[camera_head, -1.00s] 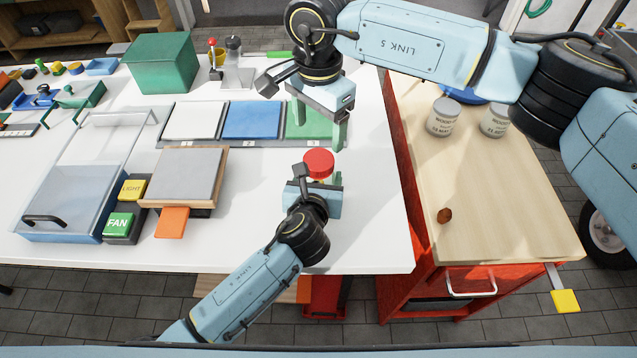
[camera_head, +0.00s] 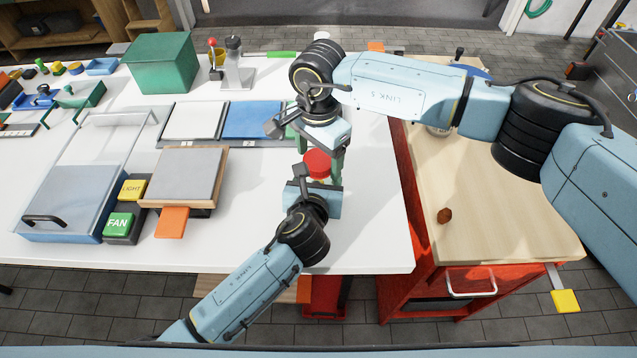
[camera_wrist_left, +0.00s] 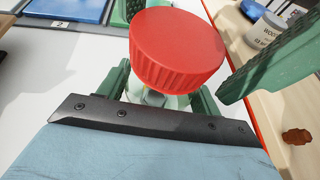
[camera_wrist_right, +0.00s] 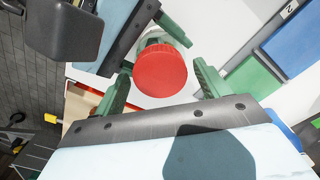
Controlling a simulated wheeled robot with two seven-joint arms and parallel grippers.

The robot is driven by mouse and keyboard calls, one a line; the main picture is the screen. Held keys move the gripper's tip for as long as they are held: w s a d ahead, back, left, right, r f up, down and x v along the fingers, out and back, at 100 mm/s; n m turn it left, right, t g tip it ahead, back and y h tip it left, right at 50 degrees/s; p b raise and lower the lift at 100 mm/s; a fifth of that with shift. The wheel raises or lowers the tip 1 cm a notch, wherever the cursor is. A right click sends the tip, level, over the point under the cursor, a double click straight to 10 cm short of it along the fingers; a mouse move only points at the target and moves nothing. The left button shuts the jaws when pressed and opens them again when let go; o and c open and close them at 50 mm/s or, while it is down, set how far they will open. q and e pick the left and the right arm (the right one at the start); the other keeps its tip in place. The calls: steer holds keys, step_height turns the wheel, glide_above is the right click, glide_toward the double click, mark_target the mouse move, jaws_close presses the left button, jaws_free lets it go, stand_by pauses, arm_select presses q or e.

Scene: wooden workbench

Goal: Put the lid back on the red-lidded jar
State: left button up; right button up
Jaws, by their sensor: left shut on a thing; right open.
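The red lid (camera_head: 317,162) sits at the top of the jar, over the white table; it also shows in the left wrist view (camera_wrist_left: 177,50) and the right wrist view (camera_wrist_right: 160,72). The pale jar body (camera_wrist_left: 168,100) is mostly hidden below the lid. I cannot tell whether the lid is fully seated. My left gripper (camera_head: 317,180) is shut on the jar body from the near side. My right gripper (camera_head: 320,156) is open, with its green fingers on either side of the lid, seemingly apart from it in the right wrist view.
Behind stand numbered pads, with the blue pad (camera_head: 254,120) next to a green one partly hidden by my right gripper. A wooden board (camera_head: 182,178) and FAN button (camera_head: 118,224) lie left. A wooden-topped red cabinet (camera_head: 490,210) adjoins right. The table between board and jar is clear.

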steer(key=c, duration=1)
steer(key=m, duration=0.3)
steer(key=o, duration=1.1)
steer(key=shift+r, duration=0.1)
